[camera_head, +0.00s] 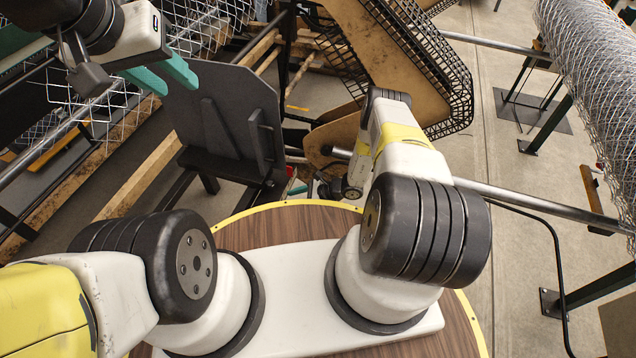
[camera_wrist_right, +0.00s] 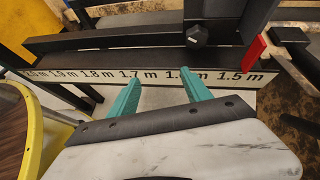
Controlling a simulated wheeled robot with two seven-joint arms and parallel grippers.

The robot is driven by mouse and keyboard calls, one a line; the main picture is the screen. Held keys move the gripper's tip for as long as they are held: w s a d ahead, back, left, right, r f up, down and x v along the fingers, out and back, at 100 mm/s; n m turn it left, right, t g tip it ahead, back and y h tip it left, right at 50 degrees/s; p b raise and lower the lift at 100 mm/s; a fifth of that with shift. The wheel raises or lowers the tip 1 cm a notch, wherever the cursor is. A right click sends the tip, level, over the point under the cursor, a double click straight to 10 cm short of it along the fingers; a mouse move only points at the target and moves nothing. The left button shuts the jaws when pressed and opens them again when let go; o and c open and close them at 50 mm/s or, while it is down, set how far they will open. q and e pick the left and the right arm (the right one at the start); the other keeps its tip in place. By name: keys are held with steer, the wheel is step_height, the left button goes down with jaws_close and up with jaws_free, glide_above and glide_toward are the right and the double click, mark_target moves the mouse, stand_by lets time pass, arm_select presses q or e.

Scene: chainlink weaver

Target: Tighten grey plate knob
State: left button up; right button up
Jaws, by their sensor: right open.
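A black knob (camera_wrist_right: 197,35) sits on a dark upright post above the scale in the right wrist view. I cannot tell if it is the grey plate's knob. A dark grey plate (camera_head: 222,110) stands upright left of centre in the head view; no knob on it can be made out. My right gripper (camera_wrist_right: 163,85) is open and empty, its teal fingertips apart in front of the scale strip and below the knob, not touching it. In the head view my right forearm hides it. My left gripper (camera_head: 178,88) is at the upper left, teal fingers apart and empty, beside the plate.
A scale strip (camera_wrist_right: 111,75) marked in metres runs along a dark beam, with a red pointer (camera_wrist_right: 255,52) near 1.5 m. Metal tubes (camera_head: 540,202) cross the area. Concrete floor (camera_head: 500,130) shows between stands.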

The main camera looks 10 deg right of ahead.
steer(key=s+d+f+n+g+h, duration=0.4)
steer(key=s+d+f+n+h, duration=0.1)
steer(key=s+d+f+n, duration=0.25)
steer(key=w+d+f+n+t+h, duration=0.1)
steer(key=w+d+f+n+h, duration=0.1)
steer(key=w+d+n, duration=0.1)
steer(key=shift+w+d+f+t+h, duration=0.3)
steer(key=shift+w+d, duration=0.1)
steer(key=shift+w, duration=0.45)
steer(key=shift+n, duration=0.25)
